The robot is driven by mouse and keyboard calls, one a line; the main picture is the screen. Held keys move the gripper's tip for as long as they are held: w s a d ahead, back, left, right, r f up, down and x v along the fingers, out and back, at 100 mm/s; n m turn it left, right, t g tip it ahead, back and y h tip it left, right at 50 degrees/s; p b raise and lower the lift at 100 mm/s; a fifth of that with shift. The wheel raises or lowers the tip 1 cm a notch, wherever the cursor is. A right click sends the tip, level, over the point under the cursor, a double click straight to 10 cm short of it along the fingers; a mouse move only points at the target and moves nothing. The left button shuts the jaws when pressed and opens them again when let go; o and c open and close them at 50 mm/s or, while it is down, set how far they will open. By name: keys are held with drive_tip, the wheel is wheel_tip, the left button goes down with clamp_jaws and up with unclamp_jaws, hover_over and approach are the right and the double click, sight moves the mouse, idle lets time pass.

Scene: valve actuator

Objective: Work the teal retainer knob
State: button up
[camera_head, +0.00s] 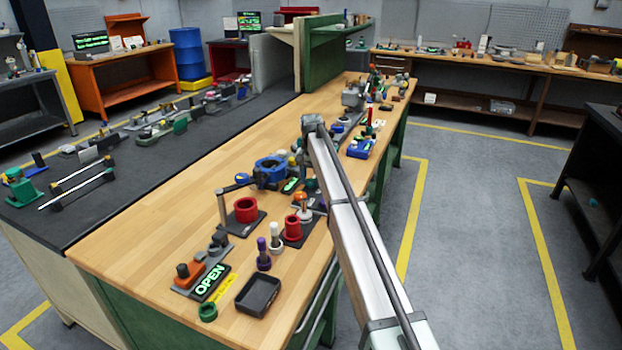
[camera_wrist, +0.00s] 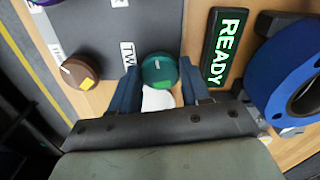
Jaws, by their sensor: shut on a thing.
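The teal retainer knob (camera_wrist: 159,70) is round, with a pale line and a green patch on its face, and stands on a grey plate (camera_wrist: 112,42) in the wrist view. My gripper (camera_wrist: 159,80) has its two dark blue fingers on either side of the knob and is shut on it. A lit green READY sign (camera_wrist: 224,46) is just right of the gripper. In the head view my arm covers this spot, and I cannot make out the knob or the fingers there.
A brown knob (camera_wrist: 77,72) shares the plate at left. A blue ring-shaped body (camera_wrist: 258,96) is close on the right; the blue valve part (camera_head: 268,168) shows in the head view.

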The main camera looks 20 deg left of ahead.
sight(311, 181)
drive_tip(key=o, duration=1.1)
drive_tip(key=shift+c, duration=0.2)
drive_tip(key=shift+r, duration=0.1)
wheel_tip(311, 181, up, 14)
drive_tip(key=shift+f, duration=0.2)
